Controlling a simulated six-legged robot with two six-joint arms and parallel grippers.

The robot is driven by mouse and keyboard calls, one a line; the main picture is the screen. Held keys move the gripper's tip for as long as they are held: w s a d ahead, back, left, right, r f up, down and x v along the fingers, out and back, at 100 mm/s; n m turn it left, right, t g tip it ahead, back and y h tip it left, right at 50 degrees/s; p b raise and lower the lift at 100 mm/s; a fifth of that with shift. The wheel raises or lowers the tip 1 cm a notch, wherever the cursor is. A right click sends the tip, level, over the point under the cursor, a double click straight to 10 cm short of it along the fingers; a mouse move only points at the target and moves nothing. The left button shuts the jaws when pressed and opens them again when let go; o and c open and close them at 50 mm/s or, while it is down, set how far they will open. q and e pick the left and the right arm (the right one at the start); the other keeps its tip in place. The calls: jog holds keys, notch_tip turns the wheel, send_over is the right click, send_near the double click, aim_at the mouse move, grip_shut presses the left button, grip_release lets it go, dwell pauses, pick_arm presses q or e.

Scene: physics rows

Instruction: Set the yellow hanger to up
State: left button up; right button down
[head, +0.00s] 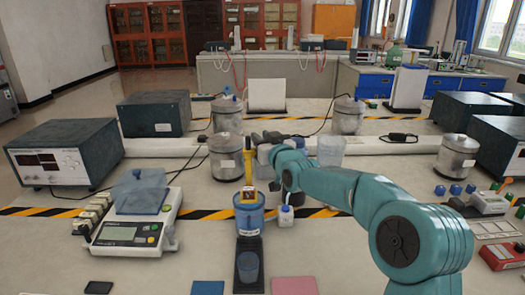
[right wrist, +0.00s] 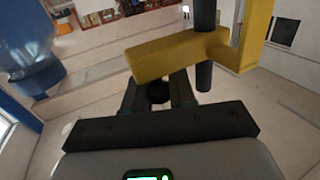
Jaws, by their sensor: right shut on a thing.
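The yellow hanger (head: 248,165) stands upright above a blue container (head: 248,220) in the head view. In the right wrist view the hanger (right wrist: 185,50) shows as a bar joined to an upright, with a dark rod (right wrist: 205,75) crossing the bar. My right gripper (head: 268,142) is at the hanger's upper part, its arm reaching in from the right. The right wrist view shows its dark fingers (right wrist: 158,92) close together below the bar. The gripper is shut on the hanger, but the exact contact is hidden. My left gripper is out of view.
A small white bottle (head: 285,217) stands just right of the blue container. Metal canisters (head: 226,160) stand behind and to the left. A scale (head: 125,235) is at left. A blue pad (head: 207,287) and a pink pad (head: 294,285) lie in front.

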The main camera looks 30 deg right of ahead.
jog(key=shift+r, duration=0.75)
jog(key=c, duration=1.3)
grip_release()
jog(key=shift+s+f, duration=0.25)
jog(key=shift+s, duration=0.2)
jog(key=s+a+b, duration=0.1)
jog(key=s, duration=0.4)
jog(key=s+b, duration=0.1)
jog(key=s, duration=0.4)
jog(key=s+a+b, duration=0.1)
jog(key=s, duration=0.4)
jog(key=shift+s+a+r, duration=0.15)
jog(key=shift+a, duration=0.2)
